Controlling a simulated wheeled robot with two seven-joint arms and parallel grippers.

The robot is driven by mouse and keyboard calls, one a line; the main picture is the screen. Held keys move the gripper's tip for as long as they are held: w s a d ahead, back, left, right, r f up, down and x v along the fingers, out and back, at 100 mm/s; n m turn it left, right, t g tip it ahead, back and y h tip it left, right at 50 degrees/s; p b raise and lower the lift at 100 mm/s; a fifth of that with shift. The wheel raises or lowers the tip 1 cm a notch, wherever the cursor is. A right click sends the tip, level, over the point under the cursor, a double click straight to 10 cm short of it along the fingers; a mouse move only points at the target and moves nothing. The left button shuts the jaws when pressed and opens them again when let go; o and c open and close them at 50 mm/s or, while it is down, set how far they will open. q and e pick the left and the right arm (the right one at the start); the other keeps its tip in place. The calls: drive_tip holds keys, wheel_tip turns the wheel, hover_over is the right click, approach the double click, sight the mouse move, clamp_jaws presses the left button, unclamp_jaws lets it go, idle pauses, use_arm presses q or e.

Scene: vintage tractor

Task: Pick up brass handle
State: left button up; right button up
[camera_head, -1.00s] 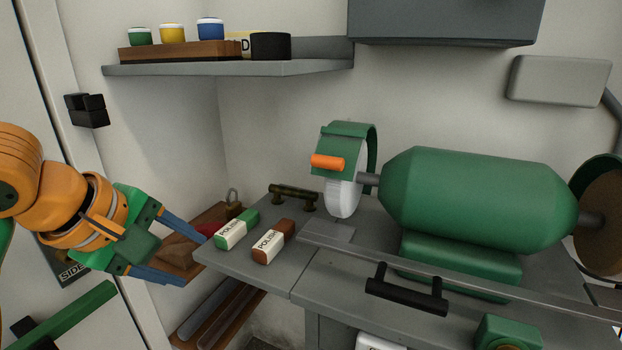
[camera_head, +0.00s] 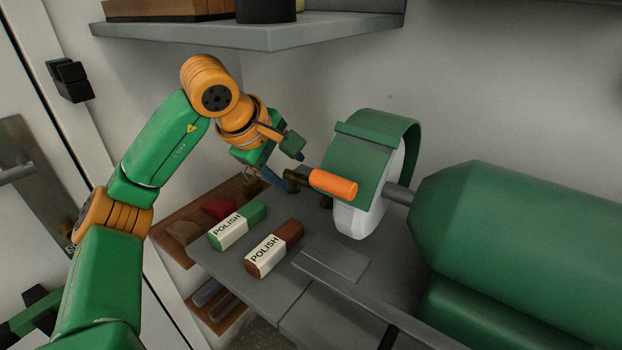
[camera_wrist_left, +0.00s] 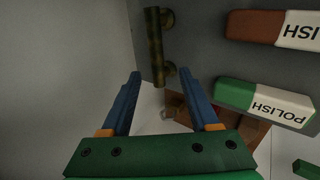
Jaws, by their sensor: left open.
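The brass handle (camera_wrist_left: 155,45) is a dark, mottled bar with two short mounting posts, lying on the grey bench top. In the left wrist view its near end appears between the tips of my left gripper (camera_wrist_left: 160,73), which is open and empty. In the head view my left gripper (camera_head: 280,182) points down at the back of the bench, and the handle is mostly hidden behind it and the grinder's orange knob. The exact gap between fingers and handle cannot be told. My right gripper is in neither view.
A green polish block (camera_head: 236,226) and a brown polish block (camera_head: 273,248) lie on the bench in front of the handle. The green grinder (camera_head: 530,235) with its white wheel (camera_head: 356,218) and orange knob (camera_head: 333,185) stands close right. A grey shelf (camera_head: 250,34) hangs above.

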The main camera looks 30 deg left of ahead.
sight(301, 178)
use_arm(q)
drive_tip(key=x, duration=0.5)
drive_tip(key=shift+w, duration=0.35)
drive_tip(key=shift+s, duration=0.1)
clamp_jaws()
drive_tip(key=shift+r, duration=0.15)
